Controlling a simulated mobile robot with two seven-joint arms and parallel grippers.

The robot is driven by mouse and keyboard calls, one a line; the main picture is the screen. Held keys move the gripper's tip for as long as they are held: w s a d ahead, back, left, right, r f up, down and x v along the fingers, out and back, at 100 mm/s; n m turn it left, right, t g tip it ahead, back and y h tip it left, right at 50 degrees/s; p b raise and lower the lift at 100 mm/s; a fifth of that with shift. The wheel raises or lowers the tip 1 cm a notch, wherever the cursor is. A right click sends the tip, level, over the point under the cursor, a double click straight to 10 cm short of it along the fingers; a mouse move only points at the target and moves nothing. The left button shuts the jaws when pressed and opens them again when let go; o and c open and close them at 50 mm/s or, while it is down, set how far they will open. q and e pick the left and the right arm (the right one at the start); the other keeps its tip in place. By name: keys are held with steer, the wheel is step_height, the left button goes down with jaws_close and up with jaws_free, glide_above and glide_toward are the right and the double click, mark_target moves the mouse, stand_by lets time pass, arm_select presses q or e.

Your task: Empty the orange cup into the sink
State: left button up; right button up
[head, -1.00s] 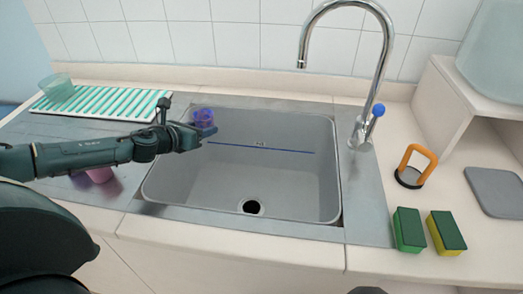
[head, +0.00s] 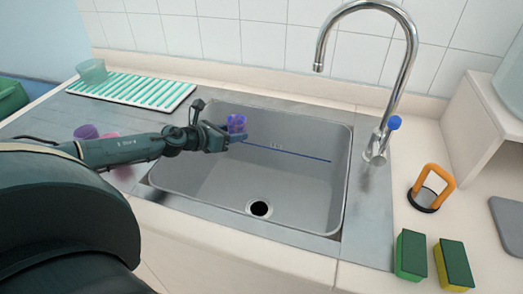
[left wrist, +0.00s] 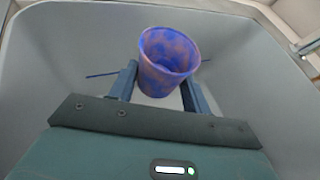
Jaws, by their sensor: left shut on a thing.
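My left gripper (head: 230,137) is shut on a small cup (head: 236,121) over the back left part of the grey sink (head: 290,196). In the head view the cup looks blue-purple. In the left wrist view the cup (left wrist: 168,60) is mottled pinkish-orange and blue, between the two fingers of the gripper (left wrist: 162,88). It looks about upright. Its mouth shows, but I cannot tell how much liquid is in it. The sink has a dark drain (head: 259,209) and a blue line on its back wall. My right gripper is not in view.
A chrome faucet (head: 408,60) stands behind right of the sink. A purple cup (head: 86,131) and a partly hidden pink cup (head: 122,172) stand left, behind my arm. A greenish cup (head: 92,71) is by the striped rack (head: 140,90). Sponges (head: 411,254) lie at right.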

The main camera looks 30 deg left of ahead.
arm_select(q)
steer(key=shift+d+r, duration=0.1)
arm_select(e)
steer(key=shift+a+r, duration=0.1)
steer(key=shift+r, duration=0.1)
arm_select(q)
steer(key=shift+s+d+r+m+p, duration=0.1)
steer(key=shift+s+d+m+p, duration=0.1)
steer(key=shift+m+p, duration=0.2)
steer(key=d+r+m+t+y+p, duration=0.1)
steer(key=m, duration=0.1)
steer(key=s+d+r+m+t+y+p, duration=0.1)
steer(key=m, duration=0.1)
steer(key=s+d+r+m+t+y+p, duration=0.1)
steer(key=d+m, duration=0.1)
steer(key=shift+r+m+t, duration=0.3)
steer(key=shift+r+t, duration=0.1)
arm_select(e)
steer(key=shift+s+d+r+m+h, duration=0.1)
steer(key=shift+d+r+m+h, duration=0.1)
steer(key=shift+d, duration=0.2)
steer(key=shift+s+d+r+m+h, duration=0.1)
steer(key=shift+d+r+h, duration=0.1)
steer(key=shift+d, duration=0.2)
arm_select(q)
steer(key=shift+r, duration=0.15)
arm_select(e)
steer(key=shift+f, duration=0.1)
